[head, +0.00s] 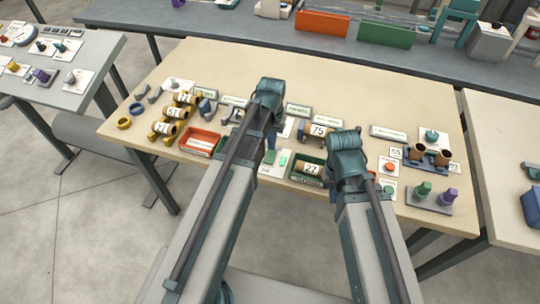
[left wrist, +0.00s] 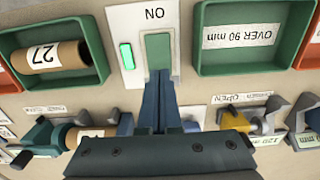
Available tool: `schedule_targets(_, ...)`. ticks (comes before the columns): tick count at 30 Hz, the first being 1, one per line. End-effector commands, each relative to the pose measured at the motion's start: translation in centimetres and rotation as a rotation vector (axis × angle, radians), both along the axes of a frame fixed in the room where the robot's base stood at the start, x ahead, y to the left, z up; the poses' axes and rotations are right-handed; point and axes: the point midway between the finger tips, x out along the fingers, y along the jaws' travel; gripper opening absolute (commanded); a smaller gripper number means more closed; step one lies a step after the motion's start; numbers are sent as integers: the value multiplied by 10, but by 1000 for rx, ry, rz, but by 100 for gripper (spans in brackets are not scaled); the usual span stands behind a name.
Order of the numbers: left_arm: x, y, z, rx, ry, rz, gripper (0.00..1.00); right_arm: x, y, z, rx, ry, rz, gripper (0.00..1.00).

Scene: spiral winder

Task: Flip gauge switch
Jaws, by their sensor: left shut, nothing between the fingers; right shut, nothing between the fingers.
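The gauge switch is a white plate (left wrist: 113,22) marked ON, with a green rocker (left wrist: 158,52) and a bright green indicator light (left wrist: 127,56). In the head view the plate (head: 268,169) lies near the front of the table, partly behind my left gripper (head: 270,152). In the left wrist view the closed fingers of my left gripper (left wrist: 158,78) are at the rocker's lower edge; whether they press on it I cannot tell. They hold nothing. My right gripper (head: 332,174) is shut and empty beside the green tray, its fingertips mostly hidden.
A green tray (left wrist: 99,45) holding a roll labelled 27 (left wrist: 52,56) and an empty green tray marked OVER 90 mm (left wrist: 201,65) flank the switch. A red tray (head: 187,148) and rolls on yellow stands (head: 157,129) are at left. Green and purple parts (head: 423,189) stand at right.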

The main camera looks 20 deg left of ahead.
Motion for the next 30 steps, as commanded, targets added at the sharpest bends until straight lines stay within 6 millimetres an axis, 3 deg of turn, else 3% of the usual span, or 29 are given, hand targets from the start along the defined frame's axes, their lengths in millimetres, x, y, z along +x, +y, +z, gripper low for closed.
schedule_targets(30, 0, 0, -13, 0, 0, 0, 0, 0, 0, -13, 0, 0, 0, 0)
